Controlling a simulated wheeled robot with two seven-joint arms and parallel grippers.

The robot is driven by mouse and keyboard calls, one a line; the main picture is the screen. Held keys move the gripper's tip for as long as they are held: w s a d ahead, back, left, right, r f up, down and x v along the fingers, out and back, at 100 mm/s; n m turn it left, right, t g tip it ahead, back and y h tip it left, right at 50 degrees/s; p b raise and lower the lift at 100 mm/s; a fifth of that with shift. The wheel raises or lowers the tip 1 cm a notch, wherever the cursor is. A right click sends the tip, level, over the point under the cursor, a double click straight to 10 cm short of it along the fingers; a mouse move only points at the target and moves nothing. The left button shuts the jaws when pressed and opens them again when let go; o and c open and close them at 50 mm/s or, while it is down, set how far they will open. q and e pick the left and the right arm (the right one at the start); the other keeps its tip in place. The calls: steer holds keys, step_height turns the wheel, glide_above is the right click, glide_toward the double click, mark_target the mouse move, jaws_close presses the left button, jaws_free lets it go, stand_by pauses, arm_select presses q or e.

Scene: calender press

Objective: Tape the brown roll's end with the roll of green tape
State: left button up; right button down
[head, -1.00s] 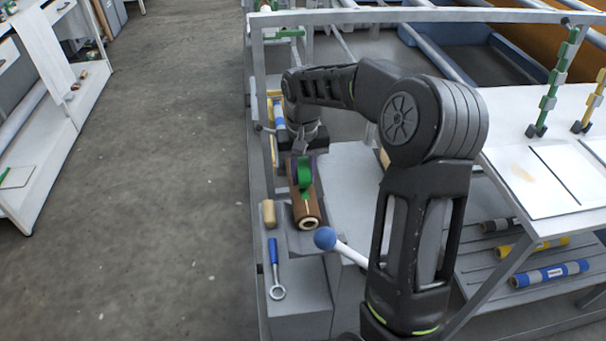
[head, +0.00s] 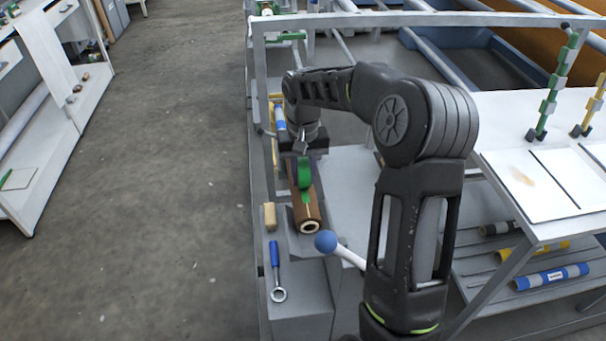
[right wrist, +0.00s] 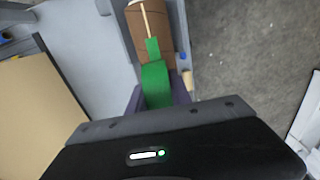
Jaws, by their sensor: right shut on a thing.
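The brown roll (head: 308,212) lies lengthwise in a grey cradle, its pale ring-shaped end facing the near side. In the right wrist view the brown roll (right wrist: 134,28) shows a pale strip along its top. My right gripper (head: 304,160) is shut on the roll of green tape (head: 305,176), over the far part of the brown roll. A short green strip runs from the tape roll (right wrist: 155,82) onto the brown surface and lies across the pale strip's end. The fingertips are partly hidden by the tape. My left gripper is not in view.
A tan block (head: 269,216) and a blue-handled wrench (head: 275,268) lie left of the brown roll. A blue-knobbed lever (head: 326,241) sticks up close on its right. A white table (head: 508,125) stands at the right; the floor (head: 165,190) at left is clear.

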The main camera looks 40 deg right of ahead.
steer(key=shift+w, duration=0.1)
steer(key=shift+w+d+p, duration=0.3)
steer(key=shift+w+p, duration=0.05)
steer(key=shift+w, duration=0.05)
steer(key=shift+w, duration=0.15)
steer(key=shift+w+d, duration=0.2)
steer(key=shift+w, duration=0.15)
steer(key=shift+w+d+p, duration=0.1)
steer(key=shift+p, duration=0.3)
steer(key=shift+w+d+p, duration=0.25)
steer(key=shift+w+p, duration=0.05)
steer(key=shift+w, duration=0.1)
steer(key=shift+w, duration=0.15)
stand_by(0.4)
steer(key=shift+w+d, duration=0.25)
steer(key=shift+w, duration=0.05)
steer(key=shift+w+p, duration=0.15)
steer(key=shift+p, duration=0.3)
